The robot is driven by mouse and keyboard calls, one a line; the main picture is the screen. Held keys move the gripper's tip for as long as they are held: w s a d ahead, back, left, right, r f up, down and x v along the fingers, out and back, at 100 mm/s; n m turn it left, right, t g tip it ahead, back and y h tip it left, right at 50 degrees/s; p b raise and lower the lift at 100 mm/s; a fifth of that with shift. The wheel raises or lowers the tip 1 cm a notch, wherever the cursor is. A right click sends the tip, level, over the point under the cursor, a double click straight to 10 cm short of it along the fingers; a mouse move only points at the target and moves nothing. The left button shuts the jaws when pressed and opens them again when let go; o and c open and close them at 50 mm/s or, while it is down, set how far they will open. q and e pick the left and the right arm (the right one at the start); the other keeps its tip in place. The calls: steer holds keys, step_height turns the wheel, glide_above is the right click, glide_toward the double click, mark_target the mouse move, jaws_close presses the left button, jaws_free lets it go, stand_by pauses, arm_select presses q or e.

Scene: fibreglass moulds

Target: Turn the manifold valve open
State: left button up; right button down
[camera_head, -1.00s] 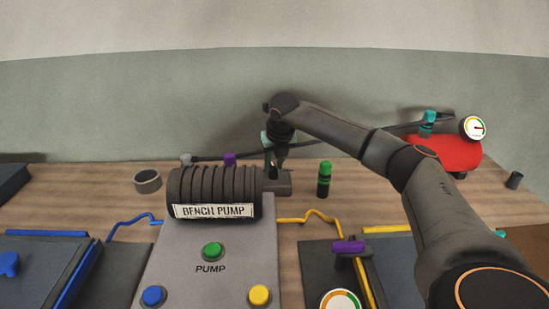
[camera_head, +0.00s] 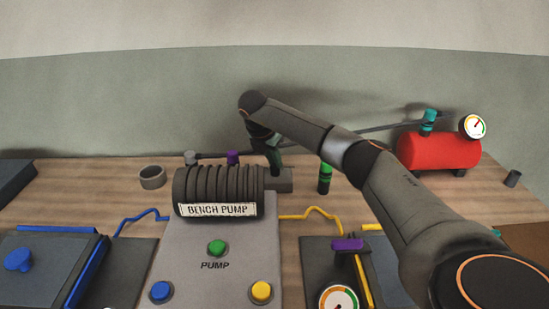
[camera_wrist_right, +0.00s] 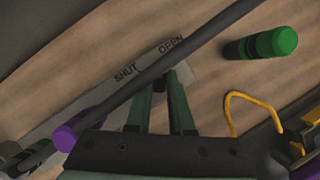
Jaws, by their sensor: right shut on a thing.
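The grey manifold (camera_head: 281,180) lies behind the black-ribbed bench pump (camera_head: 218,190). In the right wrist view the manifold (camera_wrist_right: 150,72) carries the words SHUT and OPEN. My right gripper (camera_head: 275,170) reaches down onto the manifold from behind the pump and is tilted. In the right wrist view the right gripper (camera_wrist_right: 162,84) is shut on the manifold valve beside the lettering, with the OPEN end at upper right. The valve handle is mostly hidden by the fingers and a dark hose, so its exact angle cannot be told. My left gripper is out of view.
A green-capped cylinder (camera_head: 325,178) stands right of the manifold. A red tank (camera_head: 440,152) with a gauge (camera_head: 473,126) stands at the back right. A grey ring (camera_head: 152,176) lies left.

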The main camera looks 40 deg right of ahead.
steer(key=shift+f+m+g, duration=0.1)
steer(key=shift+m+g, duration=0.2)
steer(key=shift+m, duration=0.5)
steer(key=c, duration=0.8)
jaws_free()
steer(key=shift+a+r, duration=0.2)
steer(key=shift+r, duration=0.35)
steer(key=v, duration=1.1)
steer(key=shift+r, duration=0.15)
steer(key=shift+a, duration=0.15)
